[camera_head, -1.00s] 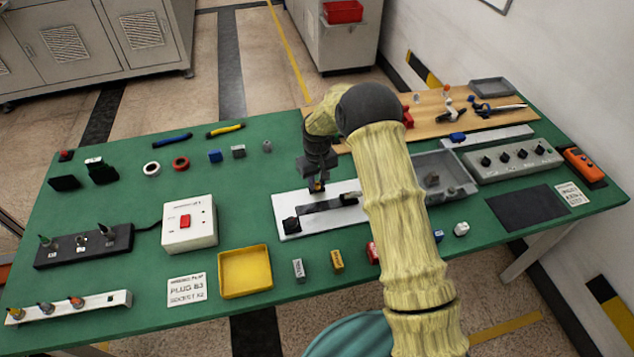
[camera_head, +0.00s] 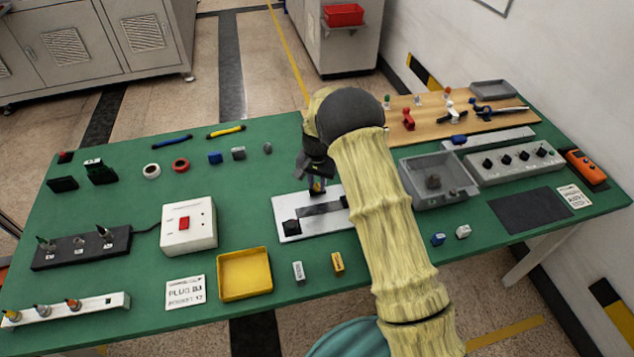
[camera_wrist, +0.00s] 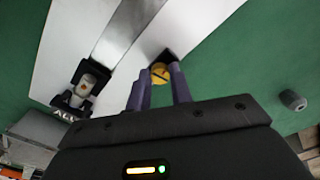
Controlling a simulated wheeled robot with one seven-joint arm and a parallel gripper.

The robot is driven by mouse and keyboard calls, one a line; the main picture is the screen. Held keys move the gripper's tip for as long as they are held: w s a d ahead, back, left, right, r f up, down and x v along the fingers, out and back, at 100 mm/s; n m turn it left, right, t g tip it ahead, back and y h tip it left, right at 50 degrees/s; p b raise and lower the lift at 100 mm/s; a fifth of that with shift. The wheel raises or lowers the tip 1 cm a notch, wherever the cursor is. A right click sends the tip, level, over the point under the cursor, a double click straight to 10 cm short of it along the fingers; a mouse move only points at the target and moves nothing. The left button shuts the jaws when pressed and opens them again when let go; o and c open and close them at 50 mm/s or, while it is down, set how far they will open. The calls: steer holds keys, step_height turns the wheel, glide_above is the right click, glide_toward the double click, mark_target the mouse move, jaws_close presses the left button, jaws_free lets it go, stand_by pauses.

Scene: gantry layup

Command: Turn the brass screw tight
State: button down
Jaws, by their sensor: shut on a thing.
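The brass screw (camera_wrist: 160,72) shows as a round yellow head in the wrist view, between my fingertips at a dark spot on the white plate. My gripper (camera_wrist: 160,88) is shut on it. In the head view my gripper (camera_head: 317,186) points down at the far edge of the white plate (camera_head: 290,232), and the screw is a tiny yellowish spot there. A black block (camera_head: 291,227) sits at the plate's left end. My arm hides the plate's right end in the head view.
A yellow tray (camera_head: 244,272) and a white box with a red switch (camera_head: 188,222) stand left of the plate. A grey bin (camera_head: 436,182) stands to its right. Small blocks lie in front.

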mark_target(317, 185)
steer(key=shift+m, duration=0.3)
steer(key=c, duration=1.3)
jaws_free()
steer(key=shift+o, duration=0.2)
step_height(317, 185, up, 17)
steer(key=b, duration=0.1)
steer(key=shift+r+b, duration=0.2)
steer(key=shift+b, duration=0.1)
